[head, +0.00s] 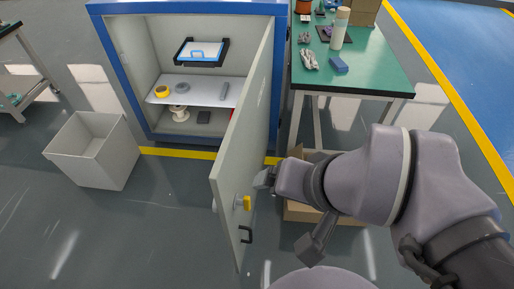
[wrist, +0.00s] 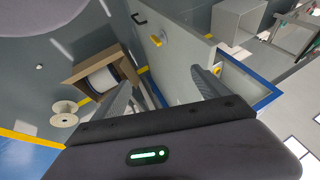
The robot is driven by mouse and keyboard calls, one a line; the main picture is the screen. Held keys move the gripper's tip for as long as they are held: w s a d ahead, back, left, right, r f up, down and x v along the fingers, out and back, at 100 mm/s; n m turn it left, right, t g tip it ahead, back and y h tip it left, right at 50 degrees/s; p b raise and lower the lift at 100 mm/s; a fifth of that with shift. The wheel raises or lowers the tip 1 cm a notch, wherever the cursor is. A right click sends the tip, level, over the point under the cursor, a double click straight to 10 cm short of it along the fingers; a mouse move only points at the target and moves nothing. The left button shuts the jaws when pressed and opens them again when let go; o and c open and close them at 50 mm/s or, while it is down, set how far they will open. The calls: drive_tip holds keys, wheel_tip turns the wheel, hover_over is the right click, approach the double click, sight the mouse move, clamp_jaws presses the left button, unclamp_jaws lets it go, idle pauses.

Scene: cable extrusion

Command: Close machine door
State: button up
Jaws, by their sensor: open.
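The machine door (head: 240,160) is a pale grey panel with a blue-framed cabinet (head: 124,75) behind it. It stands wide open, swung out toward me. Its outer face has a yellow latch (head: 246,203) and a black handle (head: 246,235). In the wrist view the door (wrist: 178,50) shows beyond my fingers, with the yellow latch (wrist: 157,40) and the black handle (wrist: 138,18). My gripper (wrist: 165,88) is open and empty, its two fingers apart. In the head view my gripper (head: 264,181) is just right of the door's outer face; whether it touches is unclear.
Cabinet shelves hold a yellow tape roll (head: 162,90) and a white spool (head: 179,113). An empty grey bin (head: 90,150) stands left. A green-topped table (head: 375,75) is right of the door. A cardboard box (wrist: 88,72) holding a spool sits on the floor beside the door.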

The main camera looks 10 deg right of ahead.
drive_tip(key=w+f+m+g+y, duration=0.1)
drive_tip(key=w+f+g, duration=0.1)
drive_tip(key=f, duration=0.1)
drive_tip(key=w+d+f+m+g+y, duration=0.1)
drive_tip(key=w+f+g, duration=0.1)
drive_tip(key=f, duration=0.1)
drive_tip(key=w+d+f+m+g+y, duration=0.1)
drive_tip(key=w+f+m+g, duration=0.1)
drive_tip(key=f, duration=0.2)
drive_tip(key=shift+w+g+y+p, duration=0.15)
drive_tip(key=shift+g+y+p, duration=0.15)
drive_tip(key=shift+y, duration=0.1)
drive_tip(key=c, duration=1.4)
drive_tip(key=f+m+y, duration=0.1)
drive_tip(key=f, duration=0.2)
drive_tip(key=w+d+f+m+y, duration=0.1)
drive_tip(key=f+y, duration=0.1)
drive_tip(key=w+d+f+m+g+y, duration=0.1)
drive_tip(key=f, duration=0.2)
drive_tip(key=shift+w+f+y, duration=0.15)
drive_tip(key=shift+f+y, duration=0.15)
clamp_jaws()
drive_tip(key=m+t+y, duration=0.7)
drive_tip(key=m+t, duration=0.1)
drive_tip(key=m, duration=0.3)
approach(232, 222)
drive_tip(key=b+x, duration=0.2)
drive_tip(key=x, duration=0.4)
drive_tip(key=shift+a+r, duration=0.25)
drive_tip(key=shift+a, duration=0.2)
